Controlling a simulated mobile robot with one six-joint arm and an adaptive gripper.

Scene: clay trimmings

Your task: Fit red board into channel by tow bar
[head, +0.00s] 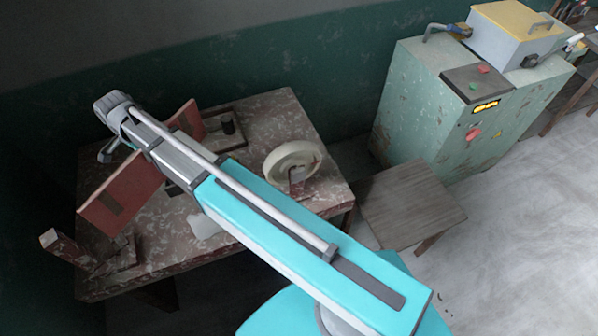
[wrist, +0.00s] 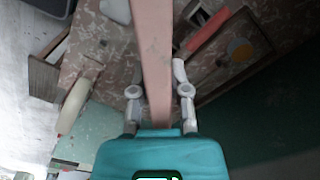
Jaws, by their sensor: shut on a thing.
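My gripper (wrist: 160,92) is shut on the red board (wrist: 154,50), which stands edge-on between its two fingers in the wrist view. In the head view the board (head: 125,187) is a long flat red plank with a darker patch, held above the table. My arm crosses in front of its middle and hides the gripper's hold. A red upright piece (head: 65,246) with a low base stands at the table's left front corner. A red strip (wrist: 207,35) lies beyond the fingers in the wrist view. I cannot tell which piece is the channel or the tow bar.
The worn red table (head: 262,112) carries a cream ring (head: 292,160) at its right side, a dark tray (head: 232,139) with a black cylinder (head: 228,123) at the back, and a white piece (head: 205,226). A wooden stool (head: 410,203) and green cabinet (head: 420,115) stand right.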

